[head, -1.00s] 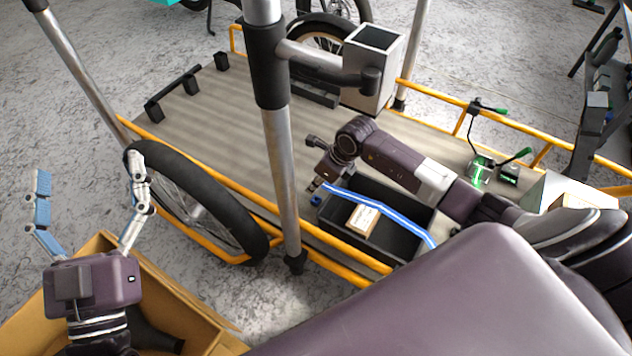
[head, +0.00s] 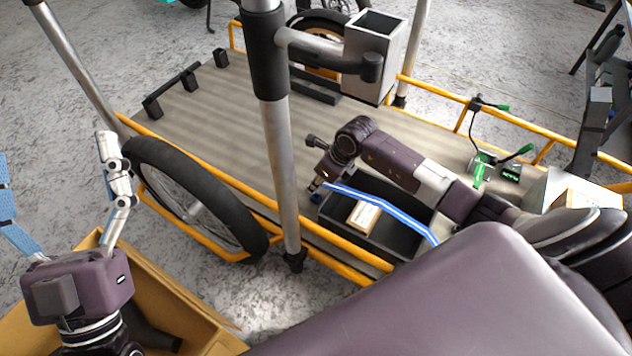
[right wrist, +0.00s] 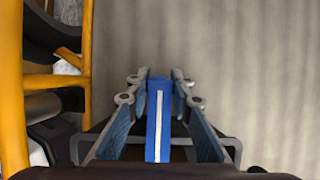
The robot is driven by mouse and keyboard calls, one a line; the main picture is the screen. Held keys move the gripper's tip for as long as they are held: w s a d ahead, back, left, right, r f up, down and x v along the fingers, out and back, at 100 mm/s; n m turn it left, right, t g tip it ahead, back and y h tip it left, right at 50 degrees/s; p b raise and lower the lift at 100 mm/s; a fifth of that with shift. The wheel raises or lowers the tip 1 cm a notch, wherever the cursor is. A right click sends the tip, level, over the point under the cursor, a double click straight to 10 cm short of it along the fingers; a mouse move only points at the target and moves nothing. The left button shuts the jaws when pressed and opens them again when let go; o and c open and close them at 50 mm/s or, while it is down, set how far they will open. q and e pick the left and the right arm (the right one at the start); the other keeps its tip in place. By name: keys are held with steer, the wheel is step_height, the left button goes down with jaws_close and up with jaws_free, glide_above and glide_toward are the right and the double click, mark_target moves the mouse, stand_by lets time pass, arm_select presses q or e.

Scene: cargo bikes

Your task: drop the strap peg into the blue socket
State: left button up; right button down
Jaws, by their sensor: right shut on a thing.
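My right gripper (head: 316,186) is shut on the end of the blue strap with a white stripe (head: 385,208). The strap slopes from the gripper across the black tray. In the right wrist view the strap (right wrist: 158,125) stands between the fingers (right wrist: 159,85), over the ribbed bed. The peg itself cannot be made out. A small blue piece, apparently the blue socket (head: 316,198), shows just below the right fingertips at the tray's left side; whether they touch is unclear. My left gripper (head: 60,190) is open and empty at the far left, above a cardboard box.
The black tray (head: 400,240) holds a small pale box (head: 363,216). An orange rail (head: 215,173) and a grey post (head: 282,170) stand to the left of the right gripper. A wheel (head: 190,200) is beside the bed. The bed (head: 240,110) behind is largely clear.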

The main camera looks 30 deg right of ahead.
arm_select(q)
steer(key=shift+s+a+r+t+h+b, duration=0.15)
steer(key=shift+s+r+t+h, duration=0.2)
steer(key=shift+s+r, duration=0.3)
steer(key=shift+s+a+r+t+h+b, duration=0.1)
steer(key=shift+s+r+t+h+b, duration=0.05)
steer(key=shift+s+r+t, duration=0.4)
arm_select(e)
steer(key=shift+f, duration=0.4)
arm_select(q)
steer(key=shift+s, duration=0.1)
steer(key=shift+w+d+f+g, duration=0.15)
steer(key=shift+w+f+g, duration=0.25)
steer(key=shift+w, duration=0.1)
steer(key=shift+w+f, duration=0.2)
steer(key=shift+s+r, duration=0.1)
steer(key=shift+s, duration=0.05)
arm_select(e)
steer(key=shift+f, duration=0.1)
arm_select(q)
steer(key=shift+s+r+t, duration=0.3)
steer(key=shift+s+r, duration=0.15)
steer(key=shift+s, duration=0.15)
arm_select(e)
steer(key=shift+f, duration=0.15)
